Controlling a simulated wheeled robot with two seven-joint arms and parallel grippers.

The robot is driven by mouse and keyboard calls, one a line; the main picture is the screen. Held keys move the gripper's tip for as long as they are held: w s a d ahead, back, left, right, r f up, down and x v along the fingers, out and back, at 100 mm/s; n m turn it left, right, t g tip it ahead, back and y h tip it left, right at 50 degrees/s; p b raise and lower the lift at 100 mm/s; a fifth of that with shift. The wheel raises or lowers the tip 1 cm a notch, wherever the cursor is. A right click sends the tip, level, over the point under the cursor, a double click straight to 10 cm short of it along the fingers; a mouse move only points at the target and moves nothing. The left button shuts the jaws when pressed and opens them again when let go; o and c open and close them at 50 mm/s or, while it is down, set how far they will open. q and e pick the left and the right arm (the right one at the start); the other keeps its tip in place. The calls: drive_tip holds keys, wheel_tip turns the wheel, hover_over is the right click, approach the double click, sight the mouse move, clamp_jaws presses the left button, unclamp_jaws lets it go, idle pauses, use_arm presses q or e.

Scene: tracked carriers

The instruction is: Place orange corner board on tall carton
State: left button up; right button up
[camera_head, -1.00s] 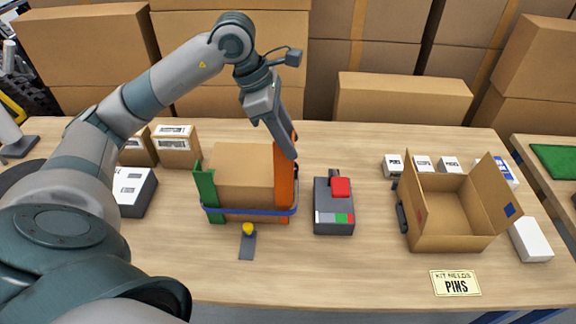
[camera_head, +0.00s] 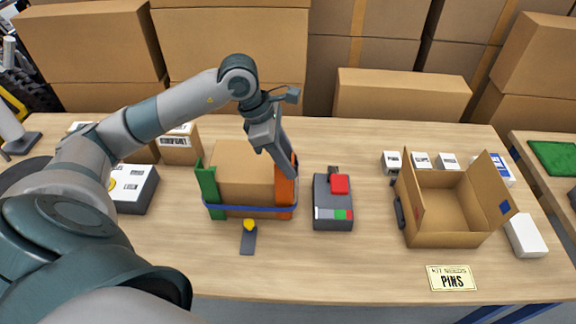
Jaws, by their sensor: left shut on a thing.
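The tall carton (camera_head: 245,165) stands on the table left of the middle. A green corner board (camera_head: 208,192) stands at its left front corner. The orange corner board (camera_head: 286,196) stands upright at its right front corner, and I cannot tell whether it touches the carton. A blue strap (camera_head: 250,208) runs across the front of the carton and both boards. My left gripper (camera_head: 288,166) reaches down from above and is shut on the upper part of the orange corner board, which it partly hides. My right gripper is not in view.
A grey device with a red block (camera_head: 333,203) stands close right of the carton. A yellow knob on a grey plate (camera_head: 249,238) is in front. An open box (camera_head: 440,215) and small white boxes are at the right. The front of the table is mostly clear.

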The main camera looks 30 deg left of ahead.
sight(284, 188)
use_arm(q)
wheel_tip(284, 188, down, 2)
drive_tip(key=shift+f+p, duration=0.25)
drive_tip(key=shift+p, duration=0.1)
drive_tip(key=shift+f, duration=0.1)
drive_tip(key=shift+f, duration=0.15)
drive_tip(key=o, duration=1.3)
drive_tip(key=shift+o, duration=0.2)
